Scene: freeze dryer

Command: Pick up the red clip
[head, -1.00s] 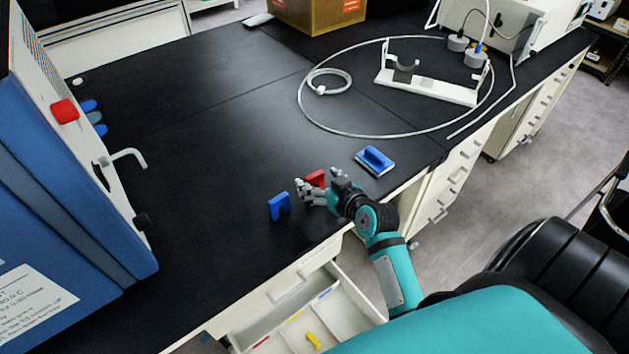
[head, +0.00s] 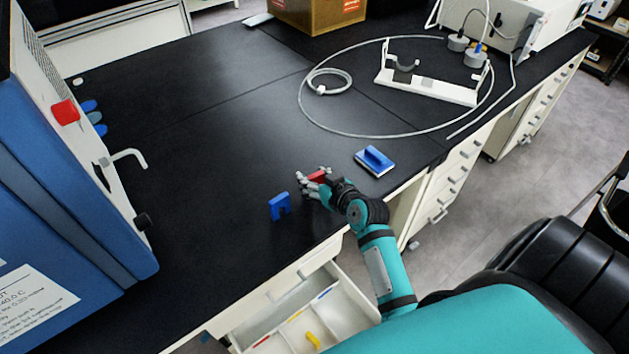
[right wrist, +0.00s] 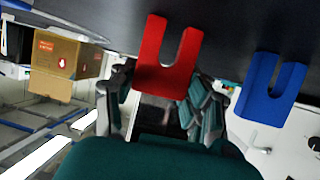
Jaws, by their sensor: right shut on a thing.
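The red clip (head: 318,177) is at the near part of the black bench top, between the fingers of my right gripper (head: 314,182). In the right wrist view the clip (right wrist: 164,74) is a U-shaped red piece with two prongs, with a finger on each side of it. My right gripper is shut on it. The head view does not show clearly whether the clip touches the bench. My left gripper is not in view.
A blue clip (head: 280,207) stands just left of my right gripper. A blue-handled block (head: 374,160) lies to its right. An open drawer (head: 352,305) is below the bench edge. A white stand (head: 428,86) and tubing are behind. The bench's left middle is clear.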

